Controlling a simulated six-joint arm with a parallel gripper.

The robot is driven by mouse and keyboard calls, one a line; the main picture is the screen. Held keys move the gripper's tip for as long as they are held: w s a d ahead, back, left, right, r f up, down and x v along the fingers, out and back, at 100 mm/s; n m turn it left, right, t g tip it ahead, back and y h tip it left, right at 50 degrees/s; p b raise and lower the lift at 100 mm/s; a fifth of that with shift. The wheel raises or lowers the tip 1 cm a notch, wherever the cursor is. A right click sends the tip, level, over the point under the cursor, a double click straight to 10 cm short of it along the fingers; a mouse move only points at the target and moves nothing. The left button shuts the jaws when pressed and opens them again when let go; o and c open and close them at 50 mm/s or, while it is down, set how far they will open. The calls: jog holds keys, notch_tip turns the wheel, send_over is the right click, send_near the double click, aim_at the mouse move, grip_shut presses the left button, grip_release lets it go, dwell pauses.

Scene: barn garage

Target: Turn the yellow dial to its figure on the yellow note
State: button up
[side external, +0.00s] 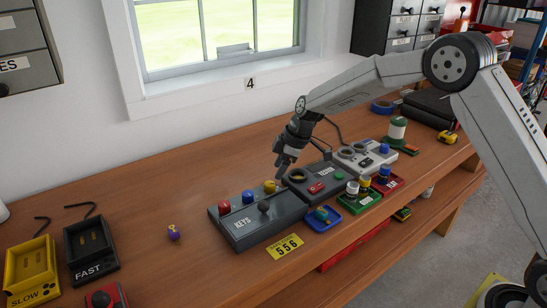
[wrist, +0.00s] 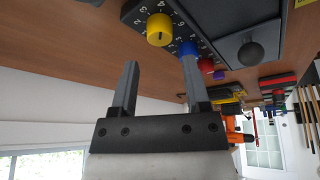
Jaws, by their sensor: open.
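The yellow dial (side external: 269,186) is on the far right of a row with a blue dial (side external: 248,197) and a red dial (side external: 224,208) on the dark grey KEYS box (side external: 259,232). In the wrist view the yellow dial (wrist: 160,30) has a dark pointer line and white figures beside it; its exact setting is unclear. My gripper (side external: 278,176) is open and empty, close to the yellow dial. In the wrist view the dial lies beyond the fingertips (wrist: 159,63), apart from them.
A black ball knob (wrist: 249,54) stands on the box. A blue tray (side external: 323,220) and another dark box with a ring (side external: 296,175) sit close to its right. A purple object (side external: 173,233) stands left; bare bench (side external: 150,205) surrounds it.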

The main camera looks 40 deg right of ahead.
aim_at(271, 183)
jog(key=shift+x, duration=3)
grip_shut()
